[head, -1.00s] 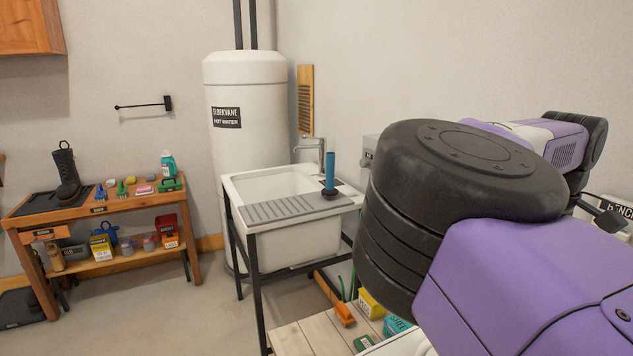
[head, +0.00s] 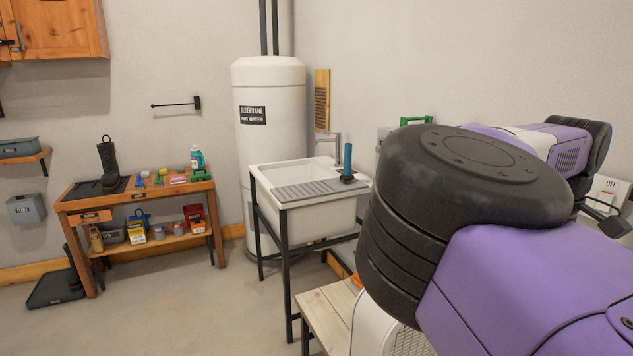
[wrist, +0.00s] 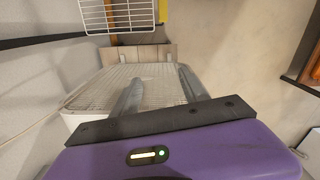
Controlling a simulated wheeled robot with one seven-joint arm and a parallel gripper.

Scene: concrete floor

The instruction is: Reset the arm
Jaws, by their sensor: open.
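My arm, purple with black joints, fills the right side of the head view and looks folded up close to the camera. My gripper is outside the head view. In the wrist view my gripper (wrist: 155,95) shows two grey fingers standing apart, open, with nothing between them. Beyond the fingers is a white ribbed box-like unit (wrist: 150,72). I cannot tell whether the fingers touch it. A white unit (head: 375,325) also shows partly behind my arm in the head view.
A utility sink (head: 310,215) on black legs stands at centre, before a white water heater (head: 270,140). A pale wooden bench (head: 325,310) stands below it. A wooden workbench (head: 140,202) with a boot (head: 108,165) is at left. The floor (head: 190,305) between is clear.

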